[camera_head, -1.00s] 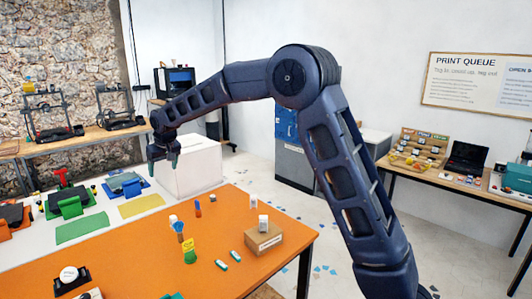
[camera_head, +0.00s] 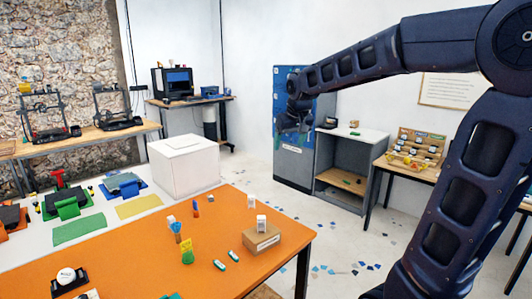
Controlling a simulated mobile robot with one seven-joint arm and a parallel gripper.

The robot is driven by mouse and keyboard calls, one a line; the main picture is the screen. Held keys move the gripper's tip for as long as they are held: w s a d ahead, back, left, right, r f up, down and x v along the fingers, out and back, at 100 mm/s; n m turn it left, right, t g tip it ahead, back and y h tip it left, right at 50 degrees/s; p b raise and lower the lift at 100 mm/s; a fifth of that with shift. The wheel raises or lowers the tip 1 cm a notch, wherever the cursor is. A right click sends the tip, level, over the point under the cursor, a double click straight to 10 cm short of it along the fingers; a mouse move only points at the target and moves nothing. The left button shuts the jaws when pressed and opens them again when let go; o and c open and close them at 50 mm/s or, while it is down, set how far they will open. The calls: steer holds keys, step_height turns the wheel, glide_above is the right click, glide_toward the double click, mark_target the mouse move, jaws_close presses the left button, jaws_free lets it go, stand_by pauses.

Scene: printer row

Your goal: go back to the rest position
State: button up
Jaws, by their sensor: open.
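My gripper (camera_head: 292,138) hangs at the end of my dark arm, right of the picture's middle. It points down in front of the blue cabinet (camera_head: 293,165) and is clear of the orange table (camera_head: 130,250). The fingers are small in the picture and apart, with nothing seen between them. My arm reaches in from the right edge and covers part of the right side of the room.
On the orange table stand a cardboard box (camera_head: 262,241) with a white item on top, green pieces (camera_head: 227,260) and small upright items. A white block (camera_head: 184,168) stands behind. Grey shelving (camera_head: 345,180) and a side table (camera_head: 405,172) stand at the right.

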steer(key=s+d+f+m, duration=0.2)
steer(key=s+d+f, duration=0.1)
steer(key=s+d, duration=0.7)
steer(key=s+d+f+m+h, duration=0.1)
steer(key=s+d+f, duration=0.3)
steer(key=s+d, duration=0.6)
steer(key=shift+s+f+m+h, duration=0.2)
steer(key=shift+s+m+h, duration=0.15)
steer(key=shift+m, duration=0.35)
steer(key=shift+o, duration=0.5)
